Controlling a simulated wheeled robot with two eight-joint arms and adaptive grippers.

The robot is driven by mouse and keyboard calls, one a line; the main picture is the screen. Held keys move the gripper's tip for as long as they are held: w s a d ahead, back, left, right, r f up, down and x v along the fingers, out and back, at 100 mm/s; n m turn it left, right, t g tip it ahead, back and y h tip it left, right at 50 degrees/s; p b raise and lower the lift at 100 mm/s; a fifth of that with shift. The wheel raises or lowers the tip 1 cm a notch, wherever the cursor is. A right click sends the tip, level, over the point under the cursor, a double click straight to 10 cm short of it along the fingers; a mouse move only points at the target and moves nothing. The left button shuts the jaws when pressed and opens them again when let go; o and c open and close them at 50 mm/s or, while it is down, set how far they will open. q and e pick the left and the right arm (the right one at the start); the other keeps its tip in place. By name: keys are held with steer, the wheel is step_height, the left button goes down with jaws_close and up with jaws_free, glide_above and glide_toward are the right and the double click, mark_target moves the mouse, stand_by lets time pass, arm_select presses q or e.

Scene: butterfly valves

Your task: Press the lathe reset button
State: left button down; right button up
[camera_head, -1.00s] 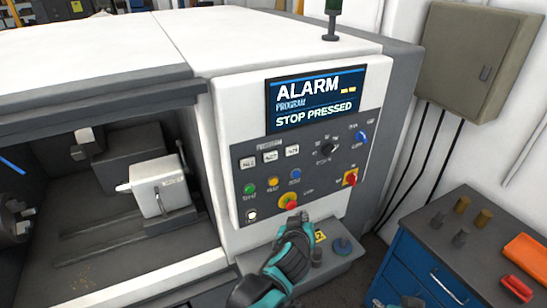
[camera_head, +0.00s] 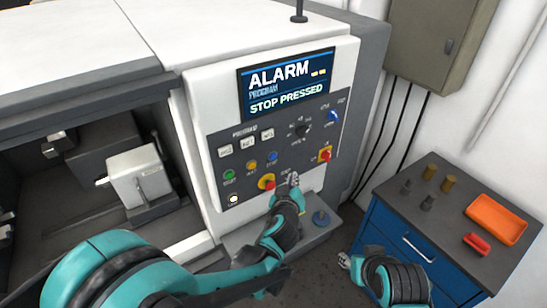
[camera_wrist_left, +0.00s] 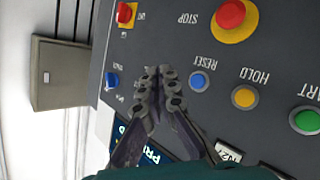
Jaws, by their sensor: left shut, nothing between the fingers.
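The blue reset button (camera_head: 272,157) is on the lathe's dark control panel, above the red stop button with a yellow collar (camera_head: 266,181). In the left wrist view the reset button (camera_wrist_left: 197,80) is labelled RESET and is uncovered. My left gripper (camera_head: 293,180) is shut and empty, in front of the panel to the right of the stop button. In the left wrist view its fingertips (camera_wrist_left: 158,72) appear beside the reset button, not over it. I cannot tell their distance from the panel. My right gripper (camera_head: 345,260) is low by the blue cabinet; its jaws are unclear.
The screen (camera_head: 286,87) reads ALARM, PROGRAM, STOP PRESSED. A yellow hold button (camera_wrist_left: 244,97) and a green start button (camera_wrist_left: 306,121) neighbour reset. A red-and-yellow switch (camera_head: 325,155) is right of the gripper. A blue cabinet (camera_head: 405,245) stands at right.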

mark_target(273, 156)
arm_select(q)
steer(key=w+a, duration=0.4)
steer(key=w, duration=0.2)
steer(key=shift+a, duration=0.25)
steer(key=shift+w, duration=0.15)
stand_by(1.2)
steer(key=shift+w+a, duration=0.25)
steer(key=shift+w, duration=0.05)
steer(key=shift+w+a+b, duration=0.3)
steer(key=shift+w+b, duration=0.05)
stand_by(0.7)
steer(key=shift+d, duration=0.1)
steer(key=shift+s+d, duration=0.45)
steer(key=shift+s, duration=0.3)
